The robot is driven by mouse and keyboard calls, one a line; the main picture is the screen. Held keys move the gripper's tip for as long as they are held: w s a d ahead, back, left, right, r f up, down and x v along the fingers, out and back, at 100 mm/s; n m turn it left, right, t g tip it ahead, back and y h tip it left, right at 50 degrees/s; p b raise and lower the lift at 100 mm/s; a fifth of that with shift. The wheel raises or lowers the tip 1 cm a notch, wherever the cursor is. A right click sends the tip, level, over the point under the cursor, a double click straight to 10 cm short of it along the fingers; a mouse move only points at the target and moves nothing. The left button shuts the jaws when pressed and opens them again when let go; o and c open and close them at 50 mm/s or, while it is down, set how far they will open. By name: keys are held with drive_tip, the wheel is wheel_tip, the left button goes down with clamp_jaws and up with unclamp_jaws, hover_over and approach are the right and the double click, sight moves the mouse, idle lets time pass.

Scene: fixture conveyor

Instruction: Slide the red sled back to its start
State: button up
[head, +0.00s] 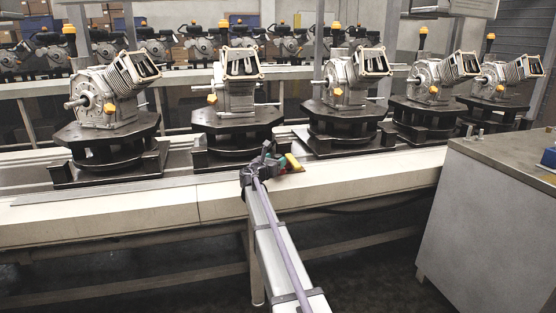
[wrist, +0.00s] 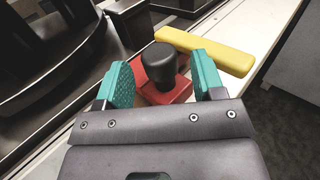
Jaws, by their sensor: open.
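The red sled (wrist: 178,91) with its black knob (wrist: 160,66) shows in the wrist view, on the pale conveyor edge. My gripper (wrist: 160,82) has two teal pads, one on each side of the knob, with gaps showing between pads and knob. It is open. A yellow bar (wrist: 205,50) lies just beyond the sled. In the head view my gripper (head: 273,163) is at the conveyor's front edge, with the yellow bar (head: 293,162) beside it and a bit of the red sled (head: 297,171) showing. The rest of the sled is hidden by the gripper there.
Black round fixtures carrying grey engines (head: 108,95) stand in a row along the conveyor, close behind my gripper. A grey cabinet (head: 480,215) stands at the right. The pale front ledge (head: 370,175) is bare to the right of the yellow bar.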

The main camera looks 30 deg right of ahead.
drive_tip(key=x, duration=0.2)
drive_tip(key=shift+w+d, duration=0.15)
drive_tip(key=shift+d, duration=0.2)
clamp_jaws()
